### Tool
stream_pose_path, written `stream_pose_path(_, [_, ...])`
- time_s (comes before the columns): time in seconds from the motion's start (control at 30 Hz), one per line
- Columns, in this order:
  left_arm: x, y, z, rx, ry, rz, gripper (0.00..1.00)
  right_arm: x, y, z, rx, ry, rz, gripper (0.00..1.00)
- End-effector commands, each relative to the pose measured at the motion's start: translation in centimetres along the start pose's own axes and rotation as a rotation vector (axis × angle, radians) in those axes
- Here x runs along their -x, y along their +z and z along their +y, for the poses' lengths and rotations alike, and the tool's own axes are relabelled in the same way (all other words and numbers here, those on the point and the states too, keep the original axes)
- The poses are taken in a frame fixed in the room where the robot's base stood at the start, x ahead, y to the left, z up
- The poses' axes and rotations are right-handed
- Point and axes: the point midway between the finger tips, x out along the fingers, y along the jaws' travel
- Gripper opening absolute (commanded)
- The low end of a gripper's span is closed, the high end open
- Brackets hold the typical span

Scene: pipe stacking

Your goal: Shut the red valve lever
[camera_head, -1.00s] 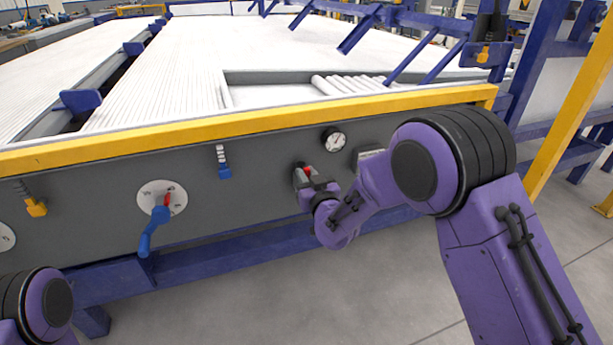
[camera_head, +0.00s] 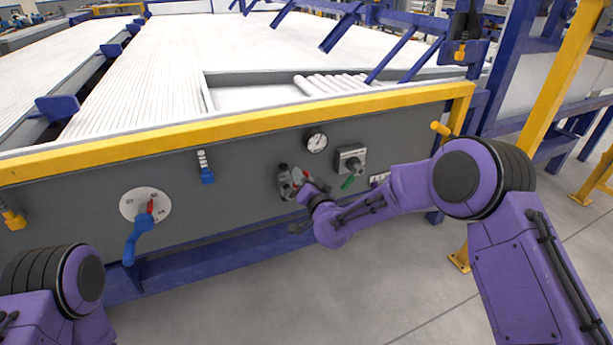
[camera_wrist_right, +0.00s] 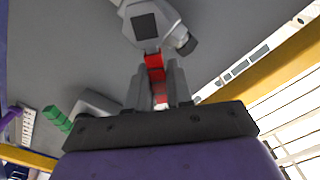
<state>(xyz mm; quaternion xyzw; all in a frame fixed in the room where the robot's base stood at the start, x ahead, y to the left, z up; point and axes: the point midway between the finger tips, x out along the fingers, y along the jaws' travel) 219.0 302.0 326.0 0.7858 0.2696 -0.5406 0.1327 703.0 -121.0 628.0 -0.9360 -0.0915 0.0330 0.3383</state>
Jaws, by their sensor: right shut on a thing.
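The red valve lever (camera_wrist_right: 155,68) juts from a grey metal valve body (camera_wrist_right: 155,25) on the dark panel. In the right wrist view its red grip runs between the two fingers of my right gripper (camera_wrist_right: 158,82), which are shut on it. In the head view my right gripper (camera_head: 303,186) is at the valve, below the round gauge. Its fingers and wrist hide most of the lever there. My left gripper is out of frame; only part of my left arm shows at the lower left.
A white-faced gauge (camera_head: 316,141) sits just above the valve. A grey box (camera_head: 351,159) with a green lever (camera_head: 348,182) is to its right. A blue lever (camera_head: 138,238) on a white dial is at left. A yellow rail (camera_head: 240,123) runs above the panel.

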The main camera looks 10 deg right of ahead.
Motion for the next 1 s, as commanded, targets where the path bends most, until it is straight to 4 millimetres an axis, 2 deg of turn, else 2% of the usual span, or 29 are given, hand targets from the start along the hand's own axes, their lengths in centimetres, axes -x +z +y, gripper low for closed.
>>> stream_pose_path(0.6, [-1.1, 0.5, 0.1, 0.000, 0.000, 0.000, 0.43, 0.0, 1.0, 3.2, -0.574, 0.001, 0.002, 0.00])
stream_pose_path(1.0, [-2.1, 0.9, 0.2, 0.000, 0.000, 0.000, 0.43, 0.1, 1.9, 4.3, -0.820, 0.002, 0.001, 0.00])
